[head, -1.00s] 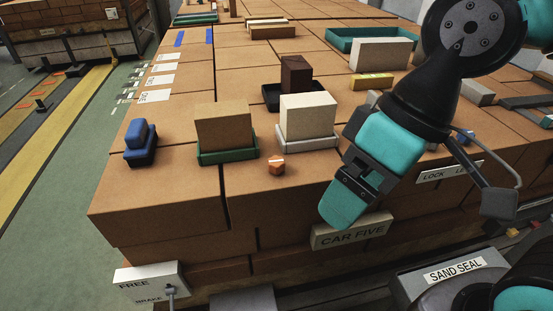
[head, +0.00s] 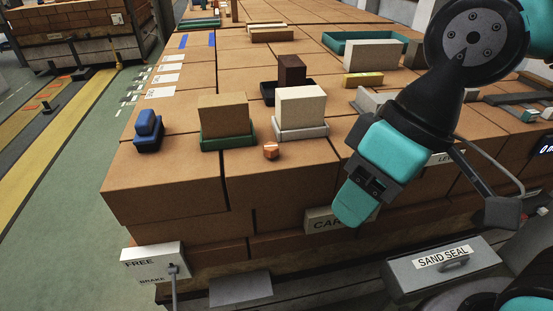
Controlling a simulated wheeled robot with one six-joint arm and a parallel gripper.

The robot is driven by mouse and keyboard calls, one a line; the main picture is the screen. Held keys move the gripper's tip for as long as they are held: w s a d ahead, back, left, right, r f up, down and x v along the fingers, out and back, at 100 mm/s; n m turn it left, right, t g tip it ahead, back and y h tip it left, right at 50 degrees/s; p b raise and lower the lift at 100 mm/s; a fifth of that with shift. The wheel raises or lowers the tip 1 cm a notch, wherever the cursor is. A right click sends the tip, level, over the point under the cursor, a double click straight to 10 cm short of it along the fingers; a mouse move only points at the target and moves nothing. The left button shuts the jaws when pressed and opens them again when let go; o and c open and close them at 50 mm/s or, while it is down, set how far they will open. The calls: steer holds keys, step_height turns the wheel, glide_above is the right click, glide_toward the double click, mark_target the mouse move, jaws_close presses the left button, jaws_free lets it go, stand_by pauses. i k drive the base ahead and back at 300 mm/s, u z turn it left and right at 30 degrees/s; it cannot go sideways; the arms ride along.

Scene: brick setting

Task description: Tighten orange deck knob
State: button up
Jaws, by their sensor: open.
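The orange deck knob (head: 271,151) is a small faceted piece on the brick deck, just in front of the white tray that bears a cream block. Nothing touches it from above. My gripper (head: 352,205), with teal fingers, hangs to the right of the knob and nearer the camera, over the deck's front edge. It is apart from the knob and open, with no object seen in it. The gap between its fingers is mostly hidden from this angle.
Behind the knob stand a cream block (head: 302,107) in a white tray and a brown block (head: 224,115) in a green tray. A blue piece (head: 147,129) is at left. The CAR FIVE sign (head: 320,219) is partly covered by my gripper. Bare deck lies left of the knob.

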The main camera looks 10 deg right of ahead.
mark_target(271, 150)
steer(key=k, duration=0.25)
steer(key=u, duration=0.95)
steer(key=i, duration=0.65)
steer(key=z, duration=0.95)
